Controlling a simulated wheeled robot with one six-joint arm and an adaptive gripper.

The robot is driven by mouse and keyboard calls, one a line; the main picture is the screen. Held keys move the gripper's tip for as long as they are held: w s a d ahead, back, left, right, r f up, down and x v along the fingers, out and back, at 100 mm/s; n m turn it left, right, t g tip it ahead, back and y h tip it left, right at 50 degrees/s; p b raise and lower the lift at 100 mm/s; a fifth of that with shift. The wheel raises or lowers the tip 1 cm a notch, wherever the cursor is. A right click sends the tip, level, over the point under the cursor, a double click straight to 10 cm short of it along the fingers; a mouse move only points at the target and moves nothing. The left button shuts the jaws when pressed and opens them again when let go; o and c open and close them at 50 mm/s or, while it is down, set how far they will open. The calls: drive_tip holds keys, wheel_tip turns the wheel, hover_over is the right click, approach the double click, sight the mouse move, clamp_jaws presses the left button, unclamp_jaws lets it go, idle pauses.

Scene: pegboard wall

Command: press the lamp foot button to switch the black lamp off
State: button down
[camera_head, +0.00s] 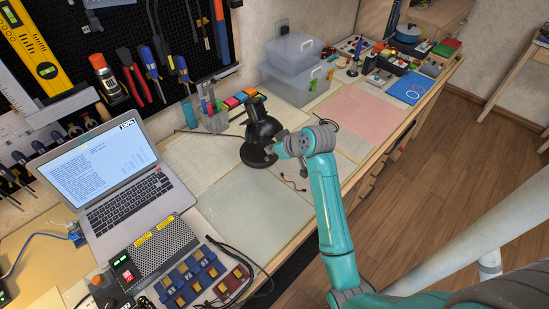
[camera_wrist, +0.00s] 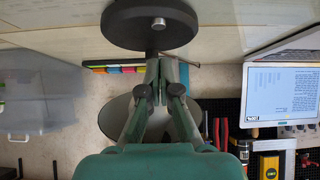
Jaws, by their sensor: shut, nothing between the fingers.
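The black lamp (camera_head: 256,126) stands on the workbench just left of my gripper (camera_head: 274,149) in the head view. Its round dark foot (camera_wrist: 128,28) fills the top of the wrist view, which shows the scene upside down. A small silver button (camera_wrist: 159,23) sits on the foot and is clear of my fingers. My gripper also shows in the wrist view (camera_wrist: 160,64), shut and empty, its tips close to the foot's edge; I cannot tell if they touch the lamp. The lamp's grey round shade (camera_wrist: 113,112) is partly hidden behind the fingers. I cannot tell whether the lamp is lit.
An open laptop (camera_head: 100,180) stands left of the lamp. A pen holder (camera_head: 213,121) and colored sticky notes (camera_head: 239,98) are behind it. Clear plastic boxes (camera_head: 294,55) stand farther back. A pale mat (camera_head: 262,215) in front is mostly clear. Thin wires (camera_head: 293,183) lie near my arm.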

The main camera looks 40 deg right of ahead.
drive_tip(key=v, duration=0.8)
drive_tip(key=shift+r, duration=0.4)
drive_tip(key=shift+s, duration=0.1)
